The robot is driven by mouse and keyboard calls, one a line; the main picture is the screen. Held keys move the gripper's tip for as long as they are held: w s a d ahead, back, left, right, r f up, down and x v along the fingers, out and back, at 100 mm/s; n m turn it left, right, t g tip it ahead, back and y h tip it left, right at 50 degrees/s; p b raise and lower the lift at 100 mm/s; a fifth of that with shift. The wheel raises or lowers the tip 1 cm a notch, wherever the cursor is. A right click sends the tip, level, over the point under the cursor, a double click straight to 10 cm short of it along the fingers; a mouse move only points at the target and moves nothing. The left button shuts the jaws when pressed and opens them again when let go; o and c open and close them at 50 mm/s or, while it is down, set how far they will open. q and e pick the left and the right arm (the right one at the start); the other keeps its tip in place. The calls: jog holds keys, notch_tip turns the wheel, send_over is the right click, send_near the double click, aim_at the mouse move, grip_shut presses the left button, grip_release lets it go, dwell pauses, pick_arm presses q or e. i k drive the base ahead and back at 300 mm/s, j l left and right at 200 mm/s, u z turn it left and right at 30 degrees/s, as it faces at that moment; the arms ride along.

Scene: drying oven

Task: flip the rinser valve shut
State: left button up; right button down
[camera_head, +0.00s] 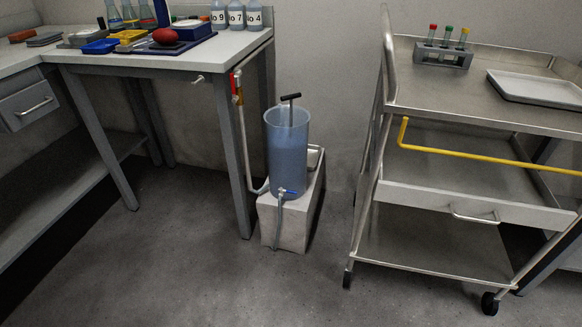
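A translucent blue cylinder (287,155), which looks like the rinser, stands upright on a pale block on the floor beside the bench leg. A black T-shaped handle (290,104) sticks up out of it. A small blue valve (285,193) sits low on its front, with a grey hose (278,226) hanging below. A red and yellow fitting (237,88) is on a white pipe against the bench leg; the pipe runs down towards the block. I cannot tell either valve's setting at this size. Neither of my grippers is in view.
The pale block (285,222) stands between the bench (150,57) and a metal cart (420,85). A yellow rod (470,154) with a bent end crosses the cart's front. The cart carries a tube rack (440,57) and a white tray (540,91). The floor in front is clear.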

aim_at(235, 97)
jog(key=i+j, duration=0.25)
jog(key=i, duration=0.2)
jog(key=i+j, duration=0.3)
jog(key=i, duration=0.15)
jog(key=i+j, duration=0.25)
jog(key=i, duration=0.2)
